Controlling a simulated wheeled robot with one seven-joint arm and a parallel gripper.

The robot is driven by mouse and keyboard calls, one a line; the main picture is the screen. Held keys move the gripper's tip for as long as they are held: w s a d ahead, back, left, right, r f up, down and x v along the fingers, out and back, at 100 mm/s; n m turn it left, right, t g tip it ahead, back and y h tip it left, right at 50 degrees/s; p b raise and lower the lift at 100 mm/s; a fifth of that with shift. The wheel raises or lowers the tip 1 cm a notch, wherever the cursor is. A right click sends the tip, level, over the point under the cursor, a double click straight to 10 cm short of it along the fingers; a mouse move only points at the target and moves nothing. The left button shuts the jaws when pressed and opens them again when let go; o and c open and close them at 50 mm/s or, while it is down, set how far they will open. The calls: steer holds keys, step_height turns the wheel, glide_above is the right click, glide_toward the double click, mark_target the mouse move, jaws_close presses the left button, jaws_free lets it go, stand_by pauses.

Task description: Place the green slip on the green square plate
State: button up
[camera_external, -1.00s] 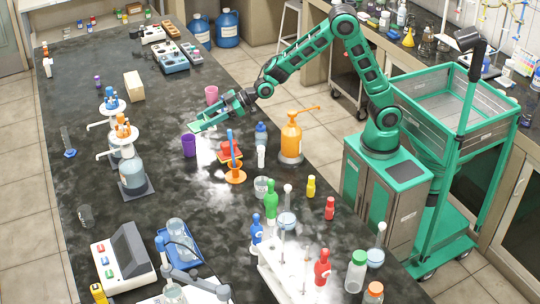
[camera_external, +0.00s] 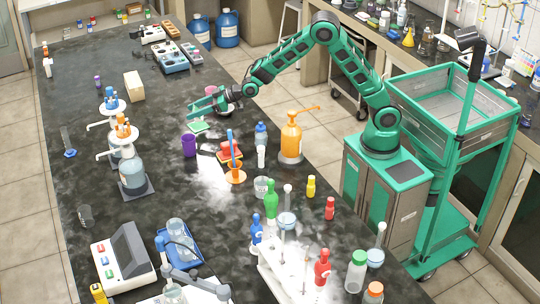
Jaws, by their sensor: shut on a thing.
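The green square plate (camera_external: 199,126) lies flat on the dark bench, left of centre, pale green and small in the external view. My gripper (camera_external: 196,108) is just behind it in the picture and above the bench, fingers pointing left. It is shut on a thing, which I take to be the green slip. The slip is too small and too close in colour to the green fingers to make out clearly.
A purple cup (camera_external: 188,145) stands just in front of the plate. A pink cup (camera_external: 211,90) is partly hidden behind my gripper. A red pad (camera_external: 229,150), an orange stand (camera_external: 235,176) and an orange pump bottle (camera_external: 291,138) stand to the right. The bench left of the plate is clear.

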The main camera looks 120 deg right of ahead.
mark_target(190, 124)
steer(key=shift+d+f, duration=0.45)
steer(key=shift+d, duration=0.2)
steer(key=shift+w+f, duration=0.1)
steer(key=shift+f, duration=1.85)
steer(key=shift+f, duration=0.15)
steer(key=o, duration=1.1)
steer(key=shift+c, duration=0.2)
